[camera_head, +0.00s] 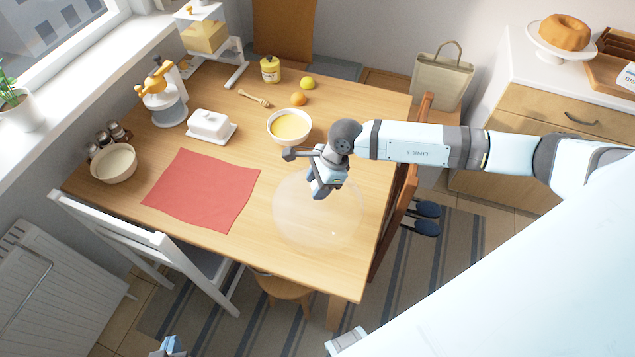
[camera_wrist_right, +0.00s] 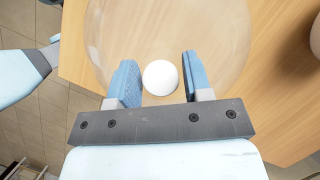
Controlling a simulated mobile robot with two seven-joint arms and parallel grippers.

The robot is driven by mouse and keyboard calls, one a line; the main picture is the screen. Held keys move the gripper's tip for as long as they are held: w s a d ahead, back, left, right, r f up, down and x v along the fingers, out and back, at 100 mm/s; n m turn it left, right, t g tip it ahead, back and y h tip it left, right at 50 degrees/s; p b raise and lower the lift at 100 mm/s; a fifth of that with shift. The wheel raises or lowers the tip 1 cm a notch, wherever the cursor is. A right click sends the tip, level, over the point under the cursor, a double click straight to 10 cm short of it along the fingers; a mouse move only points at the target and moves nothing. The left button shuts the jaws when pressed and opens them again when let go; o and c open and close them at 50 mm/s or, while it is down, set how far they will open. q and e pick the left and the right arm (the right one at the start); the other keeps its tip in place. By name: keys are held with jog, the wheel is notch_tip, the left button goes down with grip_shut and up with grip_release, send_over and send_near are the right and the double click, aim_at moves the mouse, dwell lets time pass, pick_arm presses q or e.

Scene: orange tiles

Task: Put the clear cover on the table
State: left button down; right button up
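The clear cover (camera_head: 318,225) is a see-through dome over the right front part of the wooden table (camera_head: 215,98). I cannot tell whether its rim touches the tabletop. In the right wrist view the dome (camera_wrist_right: 235,45) surrounds its white round knob (camera_wrist_right: 160,77). My right gripper (camera_head: 322,193) is above the dome. In the wrist view its blue fingers (camera_wrist_right: 162,78) stand open on either side of the knob, with a narrow gap at the right finger. My left gripper (camera_head: 168,347) only just shows at the bottom edge, away from the table; its fingers are not clear.
A bowl of yellow food (camera_head: 289,125) stands just behind my right gripper. A red cloth (camera_head: 202,189) lies to the left, with a white butter dish (camera_head: 210,125) behind it. A wooden chair (camera_head: 398,205) stands at the right edge, a white chair (camera_head: 150,240) at the front left.

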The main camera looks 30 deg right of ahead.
jog(key=shift+o, duration=0.9)
jog(key=shift+r, duration=0.1)
jog(key=shift+r, duration=0.25)
jog(key=w+b+v, duration=0.1)
jog(key=v, duration=1)
jog(key=shift+s+d+r, duration=0.2)
jog(key=shift+s+r, duration=0.1)
jog(key=shift+s, duration=0.2)
